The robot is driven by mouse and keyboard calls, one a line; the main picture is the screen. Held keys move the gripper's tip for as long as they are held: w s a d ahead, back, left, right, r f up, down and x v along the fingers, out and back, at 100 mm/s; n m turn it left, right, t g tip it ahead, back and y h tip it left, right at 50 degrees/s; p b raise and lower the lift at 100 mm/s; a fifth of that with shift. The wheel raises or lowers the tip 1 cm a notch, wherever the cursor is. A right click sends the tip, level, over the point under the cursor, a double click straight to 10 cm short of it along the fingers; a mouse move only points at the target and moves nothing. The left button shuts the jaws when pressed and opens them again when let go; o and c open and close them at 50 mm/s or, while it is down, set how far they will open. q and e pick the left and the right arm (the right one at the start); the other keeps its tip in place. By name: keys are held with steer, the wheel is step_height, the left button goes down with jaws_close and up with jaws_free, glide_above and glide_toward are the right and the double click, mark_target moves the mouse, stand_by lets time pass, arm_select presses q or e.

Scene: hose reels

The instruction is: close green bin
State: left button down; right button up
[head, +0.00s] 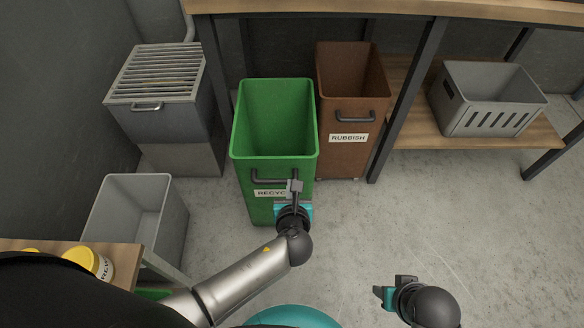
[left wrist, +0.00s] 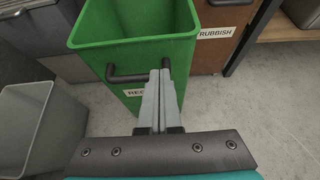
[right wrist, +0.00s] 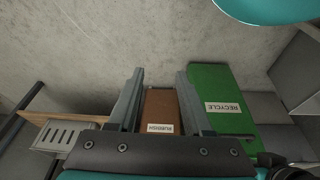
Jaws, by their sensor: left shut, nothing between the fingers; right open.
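The green bin (head: 273,130) stands on the floor at the middle of the head view, open at the top and empty inside. It has a dark handle (head: 273,178) on its front above a RECYCLE label. My left gripper (head: 296,187) is shut and empty at the right part of this handle. In the left wrist view its fingers (left wrist: 164,82) overlap the handle's right end; I cannot tell whether they touch it. My right gripper (head: 384,292) is open and empty over the floor at the lower right. The right wrist view shows the green bin (right wrist: 217,85) beyond its fingers.
A brown rubbish bin (head: 352,90) stands right of the green bin, partly under the workbench (head: 430,8). A grey crate (head: 490,98) sits on the low shelf. A grey bin (head: 135,215) and a slatted-top metal unit (head: 160,100) stand left. The floor at right is clear.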

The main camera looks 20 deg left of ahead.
mark_target(291, 160)
arm_select(q)
steer(key=shift+w+a+f+b, duration=0.35)
steer(key=shift+w+b, duration=0.3)
steer(key=shift+w, duration=0.6)
steer(key=shift+w+a+f+b, duration=0.35)
steer(key=shift+w+b, duration=0.35)
steer(key=shift+w, duration=0.55)
steer(key=shift+w+a+f+b, duration=0.35)
steer(key=shift+w+b, duration=0.3)
steer(key=shift+w, duration=0.6)
arm_select(e)
step_height(291, 160, up, 8)
steer(key=w+t, duration=0.1)
steer(key=shift+a+r+t, duration=0.25)
steer(key=shift+t, duration=0.15)
arm_select(q)
steer(key=shift+a, duration=0.1)
